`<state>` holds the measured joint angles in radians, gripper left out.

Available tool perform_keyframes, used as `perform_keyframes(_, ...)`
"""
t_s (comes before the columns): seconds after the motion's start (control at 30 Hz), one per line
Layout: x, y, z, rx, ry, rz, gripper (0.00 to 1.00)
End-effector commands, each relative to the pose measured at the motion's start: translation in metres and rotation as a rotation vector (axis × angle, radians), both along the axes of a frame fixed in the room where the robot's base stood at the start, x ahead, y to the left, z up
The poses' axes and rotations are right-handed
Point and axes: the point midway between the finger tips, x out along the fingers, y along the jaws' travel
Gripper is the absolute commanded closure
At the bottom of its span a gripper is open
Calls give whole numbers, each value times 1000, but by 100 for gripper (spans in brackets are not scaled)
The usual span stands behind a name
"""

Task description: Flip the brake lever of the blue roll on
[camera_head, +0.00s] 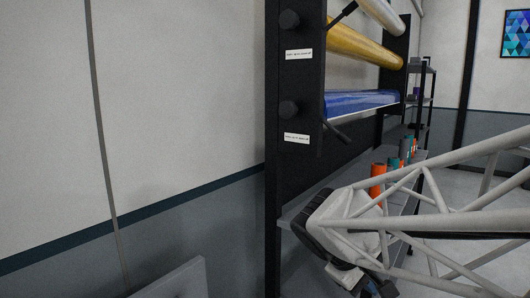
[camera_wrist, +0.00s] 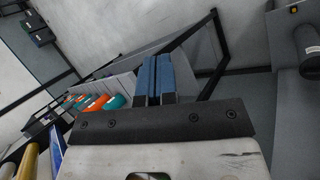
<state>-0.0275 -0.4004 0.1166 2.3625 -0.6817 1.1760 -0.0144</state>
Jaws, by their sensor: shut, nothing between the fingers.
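The blue roll (camera_head: 358,102) lies in the lowest roll position of a black rack in the head view. Its dark brake lever (camera_head: 338,132) juts from the rack's end plate just below the roll's near end and slants down to the right. In the wrist view a sliver of the blue roll (camera_wrist: 57,150) shows at the lower left; its lever cannot be made out there. My gripper (camera_wrist: 155,62) has blue-padded fingers, side by side and shut on nothing. In the head view it is low, at the bottom, below and apart from the lever.
A yellow roll (camera_head: 365,44) sits above the blue one; another lever (camera_head: 342,13) near it points up right. Black knobs (camera_head: 288,110) stick out of the rack's post. A shelf (camera_head: 290,212) below holds orange and teal cylinders (camera_head: 378,180). The wall at left has open space before it.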

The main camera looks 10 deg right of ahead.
Motion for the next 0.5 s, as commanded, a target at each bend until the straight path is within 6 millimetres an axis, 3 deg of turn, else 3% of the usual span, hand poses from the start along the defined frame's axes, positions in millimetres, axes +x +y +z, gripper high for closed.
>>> perform_keyframes(0.5, 97, -38, 37, -457, 172, 166, 100)
